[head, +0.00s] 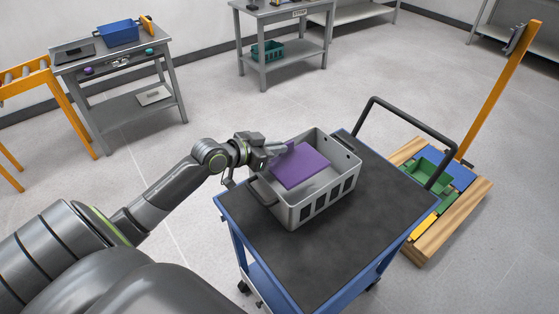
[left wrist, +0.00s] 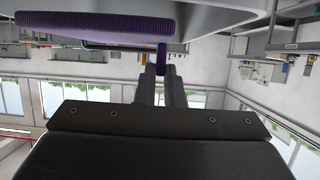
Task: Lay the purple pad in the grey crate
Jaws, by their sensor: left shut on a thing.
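The purple pad (head: 301,169) is a flat slab over the open top of the grey crate (head: 321,203), at its left part. I cannot tell whether it touches the crate floor. My left gripper (head: 284,149) comes in from the left over the crate's far-left rim. It is shut on a narrow upright purple part of the pad. In the left wrist view the fingers (left wrist: 161,72) close on this purple part, and the pad's ribbed edge (left wrist: 95,27) spans the upper left, beside the pale crate wall. My right gripper is not in view.
The crate stands on a dark-topped blue cart (head: 268,238) with a black push handle (head: 410,122). The cart top is clear in front of the crate. A wooden pallet (head: 432,227) with a green bin (head: 428,178) and an orange post is at right. Grey tables (head: 165,58) stand behind.

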